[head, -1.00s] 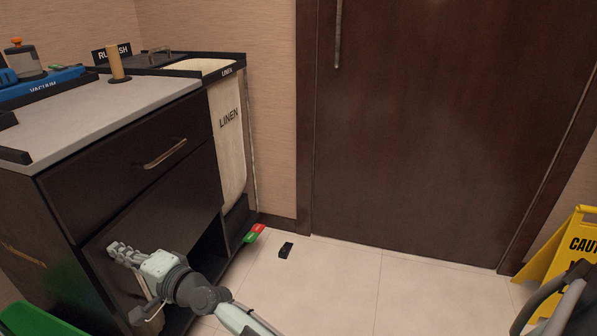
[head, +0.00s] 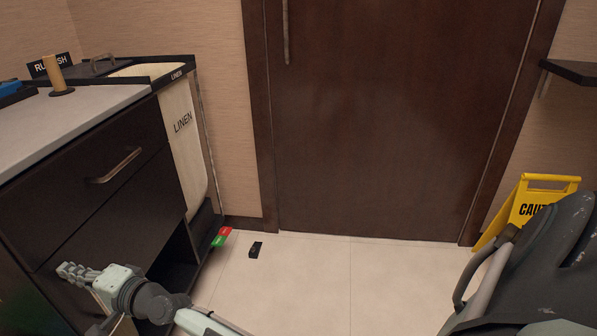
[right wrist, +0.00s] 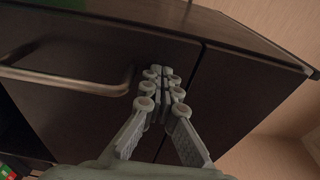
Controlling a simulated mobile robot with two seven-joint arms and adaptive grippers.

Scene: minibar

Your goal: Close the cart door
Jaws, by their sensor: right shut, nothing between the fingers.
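The cart (head: 150,140) stands at the left, with a drawer (head: 60,190) and bar handle on top. Below the drawer is a dark front panel (head: 115,222), and a dark opening (head: 180,250) shows to its lower right. My right gripper (head: 68,270) is at the lower front of the cart, fingers shut and empty. In the right wrist view the closed fingers (right wrist: 163,78) lie at a seam between two dark panels, beside a bar handle (right wrist: 75,80). Whether they touch cannot be told. My arm hides part of the lower front. My left gripper is out of view.
A linen bag (head: 183,130) hangs at the cart's end. A small black object (head: 256,249) lies on the floor. A yellow caution sign (head: 525,210) and a dark grey object with a tube (head: 540,265) stand at the right.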

